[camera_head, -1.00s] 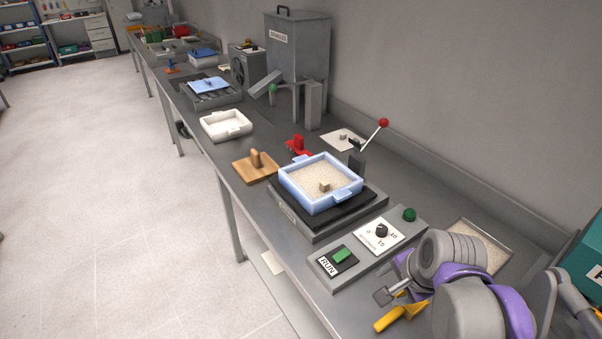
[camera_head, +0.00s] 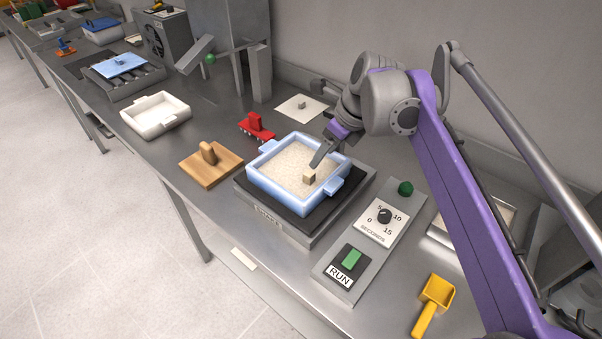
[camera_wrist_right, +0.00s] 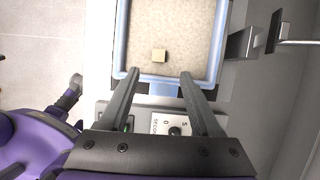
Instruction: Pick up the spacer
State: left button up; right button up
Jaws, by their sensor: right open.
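A small tan block (camera_head: 309,176), which I take for the spacer, sits on pale granules inside a light-blue tray (camera_head: 262,184). It also shows in the right wrist view (camera_wrist_right: 159,56), near the tray's near wall. My right gripper (camera_head: 319,160) is over the tray, beside and above the block in the head view. In the right wrist view its two fingers (camera_wrist_right: 159,74) are apart, with the block beyond the tips and between their lines. Nothing is between the fingers. My left gripper is not seen.
The tray stands on a dark shaker plate (camera_head: 247,190). A RUN panel (camera_head: 337,278) and yellow scoop (camera_head: 434,296) are in front.

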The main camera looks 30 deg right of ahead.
aim_at(310, 173)
jog(key=x, duration=0.2)
jog(key=shift+f, duration=0.35)
jog(key=shift+a+b+x, duration=0.1)
jog(key=shift+b+x, duration=0.1)
jog(key=shift+x, duration=1.3)
jog(key=shift+a+b+x, duration=0.15)
jog(key=shift+x, duration=1.35)
jog(key=shift+r, duration=0.1)
grip_shut()
